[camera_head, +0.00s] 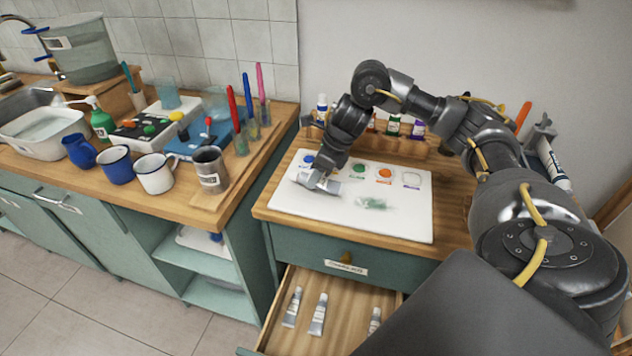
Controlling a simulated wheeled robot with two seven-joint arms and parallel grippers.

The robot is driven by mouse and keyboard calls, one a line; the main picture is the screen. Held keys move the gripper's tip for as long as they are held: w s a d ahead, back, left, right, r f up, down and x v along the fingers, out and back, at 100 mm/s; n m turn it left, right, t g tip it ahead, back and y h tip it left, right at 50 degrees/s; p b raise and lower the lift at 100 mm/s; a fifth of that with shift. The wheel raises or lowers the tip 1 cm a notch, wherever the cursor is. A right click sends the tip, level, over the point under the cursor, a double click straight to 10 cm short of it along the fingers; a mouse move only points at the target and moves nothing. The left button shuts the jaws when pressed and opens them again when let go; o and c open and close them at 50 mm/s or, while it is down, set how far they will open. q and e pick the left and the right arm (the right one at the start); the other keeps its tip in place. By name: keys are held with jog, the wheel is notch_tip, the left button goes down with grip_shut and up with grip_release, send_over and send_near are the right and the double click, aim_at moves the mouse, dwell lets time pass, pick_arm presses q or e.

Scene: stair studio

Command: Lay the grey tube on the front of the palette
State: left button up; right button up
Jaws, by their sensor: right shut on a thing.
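The palette (400,222) is a white board on the wooden top of the cabinet, with blue, green, orange and pale round spots along its back and a green smear nearer the front. My right gripper (319,182) is over the left part of the palette, pointing down. It is shut on a small pale grey piece, which looks like the grey tube (329,185), low over the palette surface. The fingers hide part of it, and I cannot tell whether it touches the palette. My left gripper is not in view.
The drawer (340,297) below is open, with pale tubes (318,314) inside. Paint bottles (393,125) stand in a rack behind the palette. The left counter holds mugs (155,174), a metal cup (210,169) and brushes. The palette's front strip is clear.

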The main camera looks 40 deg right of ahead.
notch_tip(320, 180, down, 2)
jog(key=shift+f, duration=0.15)
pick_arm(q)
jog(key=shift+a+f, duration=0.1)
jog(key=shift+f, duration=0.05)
pick_arm(e)
jog(key=o, duration=1)
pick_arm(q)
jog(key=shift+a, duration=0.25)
